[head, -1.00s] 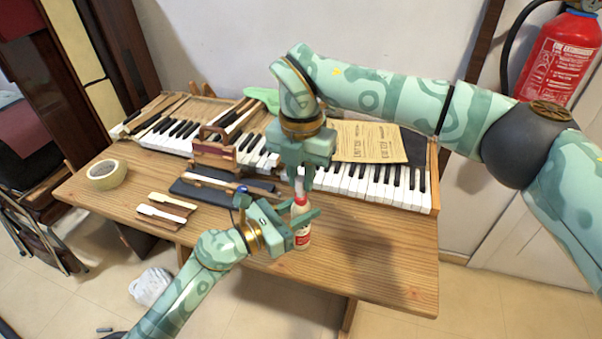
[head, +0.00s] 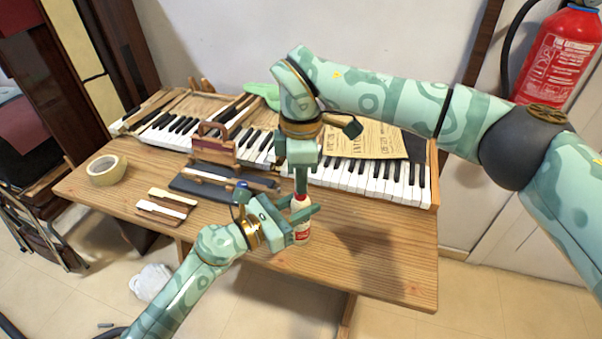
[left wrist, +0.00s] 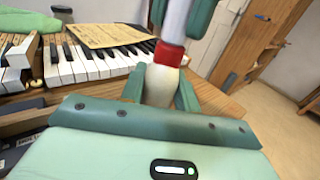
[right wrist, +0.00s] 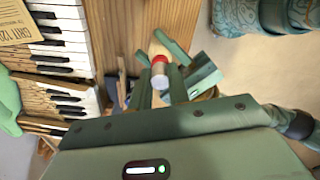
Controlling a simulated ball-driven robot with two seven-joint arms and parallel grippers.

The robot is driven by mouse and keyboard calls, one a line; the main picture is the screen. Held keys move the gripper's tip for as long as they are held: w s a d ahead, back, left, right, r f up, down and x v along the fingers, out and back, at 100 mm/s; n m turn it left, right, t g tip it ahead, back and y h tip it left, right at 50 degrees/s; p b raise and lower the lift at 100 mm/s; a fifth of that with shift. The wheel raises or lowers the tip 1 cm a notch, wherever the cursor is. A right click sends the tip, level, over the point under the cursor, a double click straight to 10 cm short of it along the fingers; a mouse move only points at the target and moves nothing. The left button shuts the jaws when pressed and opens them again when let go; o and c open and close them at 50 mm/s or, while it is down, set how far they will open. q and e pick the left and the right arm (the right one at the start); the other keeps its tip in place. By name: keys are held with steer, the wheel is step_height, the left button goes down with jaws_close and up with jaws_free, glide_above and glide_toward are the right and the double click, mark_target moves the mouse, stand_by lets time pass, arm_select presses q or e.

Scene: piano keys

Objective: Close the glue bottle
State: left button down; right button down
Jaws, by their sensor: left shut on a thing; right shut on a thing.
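In the left wrist view the bottle (left wrist: 161,84) sits between the fingers, and a white cap (left wrist: 178,18) rises above the red collar. My right gripper (head: 301,190) points straight down and is shut on the white cap. In the right wrist view the cap (right wrist: 160,82) is between the fingertips, in line with the bottle (right wrist: 158,45). I cannot tell whether the cap is fully seated.
Piano keys (head: 375,180) run along the back of the wooden table (head: 370,255). A dark tray (head: 215,192), loose key pieces (head: 165,203) and a tape roll (head: 106,170) lie to the left. The table's front right is clear.

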steer(key=m, duration=0.9)
steer(key=shift+m, duration=0.4)
steer(key=shift+s+a+f+m, duration=0.1)
steer(key=shift+a+m, duration=0.05)
steer(key=shift+m, duration=0.4)
steer(key=shift+s+a+m, duration=0.1)
steer(key=shift+m, duration=0.45)
steer(key=shift+w+d+m, duration=0.1)
steer(key=shift+d+m, duration=0.05)
steer(key=shift+m, duration=1.05)
steer(key=c, duration=1.3)
jaws_free()
steer(key=shift+r, duration=2.35)
